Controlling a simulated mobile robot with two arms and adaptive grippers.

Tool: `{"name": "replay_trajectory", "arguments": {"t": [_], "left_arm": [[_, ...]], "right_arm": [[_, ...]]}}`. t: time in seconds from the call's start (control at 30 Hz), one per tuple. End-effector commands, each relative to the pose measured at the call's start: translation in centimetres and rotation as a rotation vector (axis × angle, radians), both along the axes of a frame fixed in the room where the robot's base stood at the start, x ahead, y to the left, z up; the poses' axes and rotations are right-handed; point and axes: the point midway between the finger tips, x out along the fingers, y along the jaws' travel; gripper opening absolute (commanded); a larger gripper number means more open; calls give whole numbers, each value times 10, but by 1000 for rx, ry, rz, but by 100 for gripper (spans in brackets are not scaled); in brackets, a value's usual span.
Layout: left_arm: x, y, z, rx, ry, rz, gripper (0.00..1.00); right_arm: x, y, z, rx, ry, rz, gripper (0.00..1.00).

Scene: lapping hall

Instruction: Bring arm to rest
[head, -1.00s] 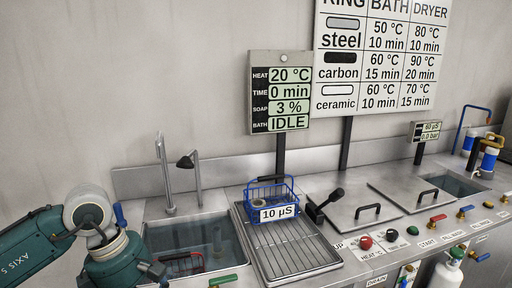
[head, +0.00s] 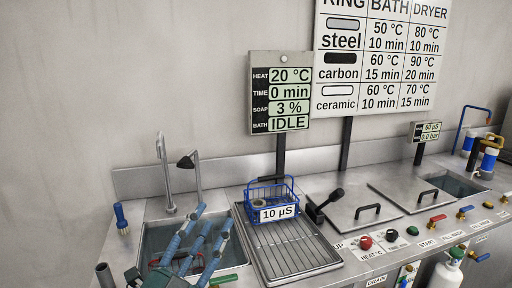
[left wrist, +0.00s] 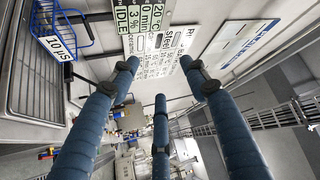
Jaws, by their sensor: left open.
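My left gripper (head: 204,222) is open and empty, its blue segmented fingers spread and pointing up in front of the sink (head: 240,262). In the left wrist view its fingers (left wrist: 160,75) also stand apart with nothing between them. The fingers hide part of the sink and of a red item lying in it. My right gripper is in neither view.
A blue wire basket (head: 272,196) tagged 10 µS stands on the ribbed drainboard (head: 298,250), right of the gripper. A faucet (head: 164,172) rises behind the sink. A blue-handled brush (head: 121,216) stands at left. Lidded baths (head: 350,208) lie further right.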

Motion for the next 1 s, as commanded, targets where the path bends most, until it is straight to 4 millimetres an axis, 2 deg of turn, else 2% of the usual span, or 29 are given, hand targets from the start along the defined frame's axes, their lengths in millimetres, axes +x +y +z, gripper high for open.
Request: {"name": "replay_trajectory", "arguments": {"t": [0.03, 0.17, 0.2, 0.27, 0.3, 0.4, 0.5, 0.6, 0.73, 0.9, 0.93, 1.0], "left_arm": [[3, 21, -33, -81, 132, 60, 46], [-7, 66, -121, -253, 458, 212, 46], [-16, 77, -149, -298, 553, 254, 46], [-34, 90, -189, -359, 697, 317, 46], [-50, 97, -215, -397, 788, 357, 46], [-94, 108, -271, -475, 1004, 446, 46], [-136, 113, -309, -529, 1174, 515, 46], [-174, 114, -336, -565, 1312, 571, 46], [-219, 113, -360, -601, 1460, 628, 46], [-274, 108, -380, -634, 1630, 692, 46], [-283, 107, -382, -639, 1659, 703, 46], [-273, 107, -406, -630, 1658, 705, 46]], "right_arm": [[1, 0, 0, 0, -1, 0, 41], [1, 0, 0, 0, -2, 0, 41], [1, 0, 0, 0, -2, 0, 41], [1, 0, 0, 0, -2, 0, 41], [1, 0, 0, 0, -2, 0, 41], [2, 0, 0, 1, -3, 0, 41], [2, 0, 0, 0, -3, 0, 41], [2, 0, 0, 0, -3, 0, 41], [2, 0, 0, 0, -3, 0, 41], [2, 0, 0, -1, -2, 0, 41], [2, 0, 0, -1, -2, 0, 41], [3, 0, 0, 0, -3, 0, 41]]}}
